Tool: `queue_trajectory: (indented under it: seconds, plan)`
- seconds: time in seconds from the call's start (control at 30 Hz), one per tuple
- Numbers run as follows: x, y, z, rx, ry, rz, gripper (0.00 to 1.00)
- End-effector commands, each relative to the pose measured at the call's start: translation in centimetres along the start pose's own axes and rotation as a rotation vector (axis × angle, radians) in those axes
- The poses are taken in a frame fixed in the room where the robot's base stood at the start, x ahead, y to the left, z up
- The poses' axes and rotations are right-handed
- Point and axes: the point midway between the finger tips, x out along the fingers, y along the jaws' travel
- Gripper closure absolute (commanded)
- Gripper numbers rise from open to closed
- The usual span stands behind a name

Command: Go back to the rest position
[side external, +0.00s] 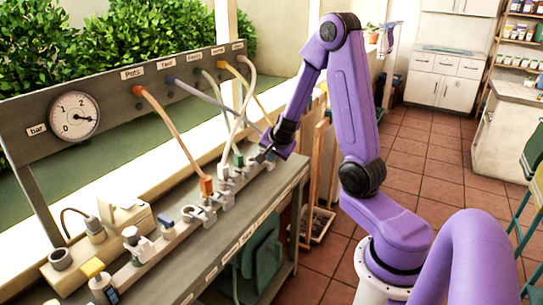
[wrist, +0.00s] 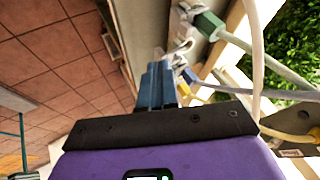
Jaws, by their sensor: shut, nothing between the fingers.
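My gripper (side external: 266,150) is at the far end of the grey bench, beside the row of hose fittings. Its fingers are together with nothing between them; the dark blue-grey fingers (wrist: 158,80) show in the wrist view, pointing toward the fittings. The blue plug (wrist: 190,76) is just right of the fingertips there; I cannot tell whether they touch it. The green plug (side external: 238,160) sits in a fitting near the gripper and also shows in the wrist view (wrist: 208,25). The orange plug (side external: 206,186) sits nearer along the row.
Orange (side external: 170,122), white (side external: 246,95) and other hoses hang from the labelled back panel (side external: 110,92), close to my gripper. A pressure gauge (side external: 74,116) is at left. Wooden posts (side external: 313,165) stand beyond the bench. The tiled floor (side external: 420,145) at right is largely clear.

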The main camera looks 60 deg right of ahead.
Motion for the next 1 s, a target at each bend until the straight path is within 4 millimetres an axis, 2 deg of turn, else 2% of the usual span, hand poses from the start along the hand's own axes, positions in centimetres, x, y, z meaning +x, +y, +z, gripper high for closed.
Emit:
queue_trajectory:
  seconds: [0.2, 0.33, 0.5, 0.67, 0.8, 1.0]
  plan:
    - [-0.1, -0.2, 0.2, -0.01, -0.007, -0.005, 1.0]
    - [-0.9, -1.5, 2.3, -0.091, -0.065, -0.043, 1.0]
    - [-3.9, -3.9, 8.2, -0.339, -0.229, -0.139, 1.0]
    - [-7.8, -4.3, 14.0, -0.614, -0.387, -0.224, 1.0]
    - [-11.6, -3.2, 18.4, -0.864, -0.509, -0.285, 1.0]
    - [-17.0, 0.2, 22.7, -1.23, -0.65, -0.353, 1.0]
